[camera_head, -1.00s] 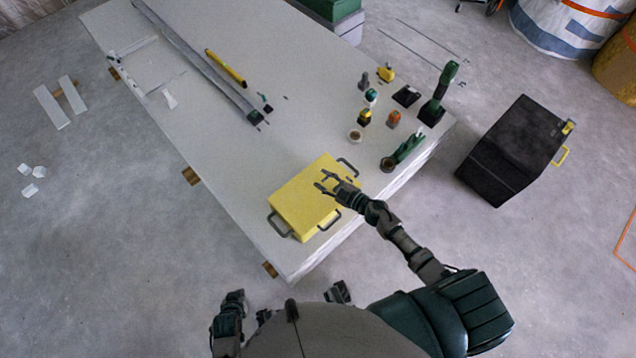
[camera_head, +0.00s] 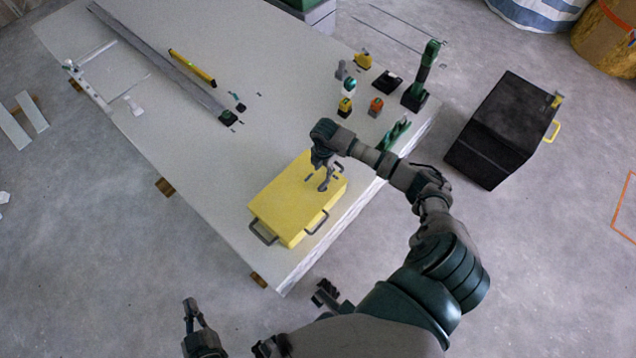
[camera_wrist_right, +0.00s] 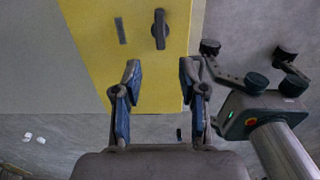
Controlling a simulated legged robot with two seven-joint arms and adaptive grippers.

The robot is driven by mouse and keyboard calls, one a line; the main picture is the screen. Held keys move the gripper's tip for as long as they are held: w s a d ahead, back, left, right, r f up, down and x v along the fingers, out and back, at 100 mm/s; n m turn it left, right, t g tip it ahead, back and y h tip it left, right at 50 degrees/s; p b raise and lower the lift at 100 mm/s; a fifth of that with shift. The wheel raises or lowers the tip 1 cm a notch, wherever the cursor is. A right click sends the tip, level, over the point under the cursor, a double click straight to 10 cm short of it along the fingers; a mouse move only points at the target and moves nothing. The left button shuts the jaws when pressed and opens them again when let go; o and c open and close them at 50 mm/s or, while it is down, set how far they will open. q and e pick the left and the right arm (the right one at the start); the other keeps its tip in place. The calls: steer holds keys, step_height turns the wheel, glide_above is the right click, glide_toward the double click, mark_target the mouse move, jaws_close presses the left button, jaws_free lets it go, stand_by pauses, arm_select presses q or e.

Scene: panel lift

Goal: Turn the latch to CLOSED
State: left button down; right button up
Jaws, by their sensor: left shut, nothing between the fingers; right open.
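The yellow case (camera_head: 283,208) lies on the near end of the table. In the right wrist view its yellow face (camera_wrist_right: 95,30) carries a dark latch knob (camera_wrist_right: 159,29), lengthwise in the picture, with a flat grey strip (camera_wrist_right: 120,31) parallel on its left. My right gripper (camera_head: 321,184) points down over the case, and in the right wrist view (camera_wrist_right: 160,75) its fingers are open and empty. The latch lies just beyond the fingertips, in line with the gap and apart from them. In the head view the gripper partly hides the latch area. My left gripper (camera_head: 191,314) is shut and empty, low at left, off the table.
On the table (camera_head: 190,130), small tools and a green upright tool (camera_head: 420,80) stand beyond the case. A long grey rail (camera_head: 160,65) and a yellow level (camera_head: 192,68) lie farther left. A black box (camera_head: 505,130) stands on the floor at right.

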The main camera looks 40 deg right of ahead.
mark_target(323, 184)
step_height(323, 184, down, 10)
steer(key=b, duration=0.3)
steer(key=shift+f, duration=0.7)
arm_select(q)
step_height(323, 184, up, 9)
steer(key=d+t+h, duration=0.1)
steer(key=t+h, duration=0.1)
steer(key=t, duration=0.5)
steer(key=shift+w+t, duration=0.3)
arm_select(e)
jaws_close()
